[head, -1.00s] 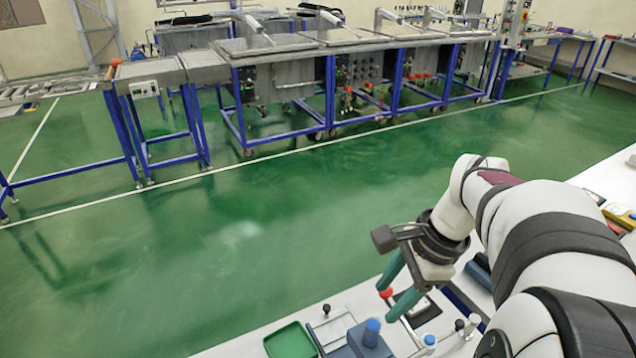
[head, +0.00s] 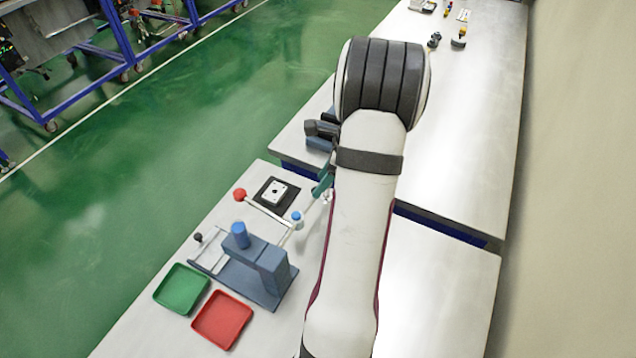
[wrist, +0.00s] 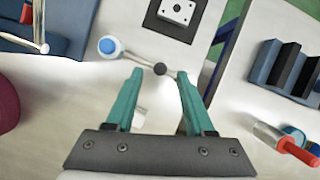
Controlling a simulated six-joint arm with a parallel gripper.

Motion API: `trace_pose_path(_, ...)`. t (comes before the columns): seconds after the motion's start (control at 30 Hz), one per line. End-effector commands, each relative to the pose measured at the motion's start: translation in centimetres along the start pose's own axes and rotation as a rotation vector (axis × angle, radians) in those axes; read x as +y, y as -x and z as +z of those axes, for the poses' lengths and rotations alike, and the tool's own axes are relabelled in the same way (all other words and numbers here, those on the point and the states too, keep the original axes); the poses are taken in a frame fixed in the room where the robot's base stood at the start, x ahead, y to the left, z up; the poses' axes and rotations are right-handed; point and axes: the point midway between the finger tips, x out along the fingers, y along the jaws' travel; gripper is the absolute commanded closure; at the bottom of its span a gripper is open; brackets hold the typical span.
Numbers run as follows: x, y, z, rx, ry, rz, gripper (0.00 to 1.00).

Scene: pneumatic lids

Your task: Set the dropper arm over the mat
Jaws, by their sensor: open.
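A slim arm with a blue-capped pivot (wrist: 108,46) and a black knob (wrist: 160,69) at its end looks like the dropper arm; its blue cap also shows in the head view (head: 296,216). The arm points to the right of the black mat (head: 262,204), not over it. The mat (wrist: 150,22) bears a white plate (wrist: 177,11). My gripper (wrist: 158,74) is open, with its two green fingers on either side of the black knob. A gap shows between knob and fingers. In the head view my own arm hides most of the gripper (head: 322,186).
A blue-grey press with a blue top (head: 240,235) and a red-ball lever (head: 240,195) stands left of the pivot. A green tray (head: 181,289) and a red tray (head: 222,320) lie in front. A ridged blue-grey block (wrist: 290,70) and red-tipped tool (wrist: 290,145) lie right.

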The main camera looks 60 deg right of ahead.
Motion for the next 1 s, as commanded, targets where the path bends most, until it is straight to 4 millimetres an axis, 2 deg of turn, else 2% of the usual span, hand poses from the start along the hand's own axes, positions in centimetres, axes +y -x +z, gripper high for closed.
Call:
trace_pose_path(0.1, 0.0, -1.6, 0.1, -0.001, 0.000, 0.001, 0.46)
trace_pose_path(0.2, 0.0, -2.2, 0.0, 0.000, 0.001, 0.000, 0.46)
trace_pose_path(0.47, 0.0, -2.3, 0.0, -0.001, 0.001, 0.000, 0.46)
trace_pose_path(0.77, 0.0, -2.2, 0.0, -0.001, 0.001, 0.000, 1.00)
trace_pose_path(1.0, 0.0, -2.2, 0.0, -0.001, 0.001, 0.000, 1.00)
